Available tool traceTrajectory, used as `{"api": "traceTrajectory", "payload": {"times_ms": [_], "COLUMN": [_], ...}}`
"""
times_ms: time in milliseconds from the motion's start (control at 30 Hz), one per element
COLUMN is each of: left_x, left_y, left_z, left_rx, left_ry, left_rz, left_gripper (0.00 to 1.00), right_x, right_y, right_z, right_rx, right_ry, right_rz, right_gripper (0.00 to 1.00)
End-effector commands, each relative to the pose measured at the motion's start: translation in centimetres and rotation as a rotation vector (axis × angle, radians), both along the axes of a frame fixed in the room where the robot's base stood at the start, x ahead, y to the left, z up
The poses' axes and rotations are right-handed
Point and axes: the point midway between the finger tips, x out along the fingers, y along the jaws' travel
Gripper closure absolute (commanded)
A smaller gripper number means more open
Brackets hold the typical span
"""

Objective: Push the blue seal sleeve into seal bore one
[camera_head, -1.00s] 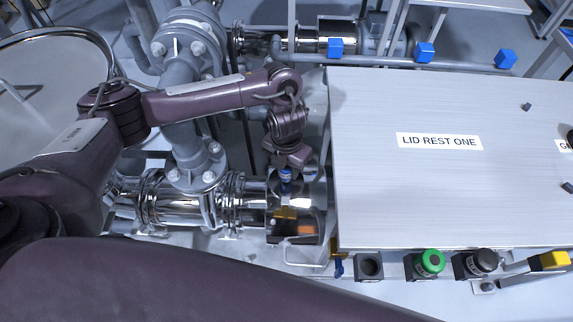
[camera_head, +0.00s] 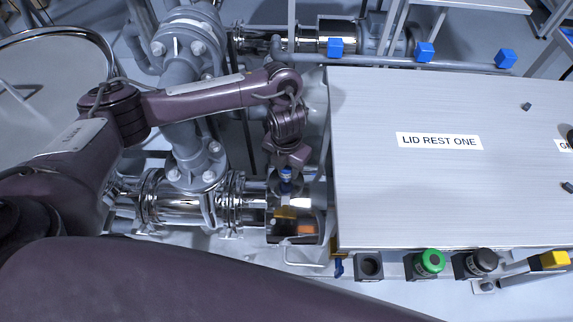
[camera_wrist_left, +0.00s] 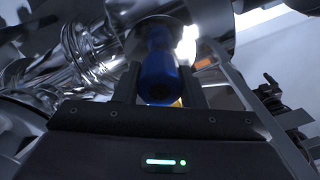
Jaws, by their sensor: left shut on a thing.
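The blue seal sleeve (camera_wrist_left: 158,72) is a dark blue cylinder between the fingers of my left gripper (camera_wrist_left: 160,92) in the left wrist view. The gripper is shut on it. In the head view the left gripper (camera_head: 286,180) points down into a shiny metal housing (camera_head: 312,198) at the end of the chrome pipe, and a small blue piece of the sleeve (camera_head: 286,174) shows there. The sleeve's far end meets a round metal part in the wrist view. I cannot tell how deep it sits, and seal bore one is not clearly visible. My right gripper is not in view.
A large flat panel marked LID REST ONE (camera_head: 440,200) stands close to the right of the housing. Chrome piping (camera_head: 180,208) and a grey flanged pipe (camera_head: 190,150) lie to its left. A green button (camera_head: 430,262) and a black knob (camera_head: 483,262) sit along the panel's front edge.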

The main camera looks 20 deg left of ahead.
Motion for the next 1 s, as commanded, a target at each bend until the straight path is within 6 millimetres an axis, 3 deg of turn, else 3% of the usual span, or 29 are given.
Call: {"api": "traceTrajectory", "payload": {"times_ms": [1000], "left_x": [0.0], "left_y": [0.0], "left_z": [-1.5], "left_rx": [0.0], "left_ry": [0.0], "left_rz": [0.0], "left_gripper": [0.99], "right_x": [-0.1], "right_y": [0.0], "right_z": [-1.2], "right_rx": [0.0], "right_ry": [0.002], "right_rz": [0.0], "right_gripper": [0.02]}}
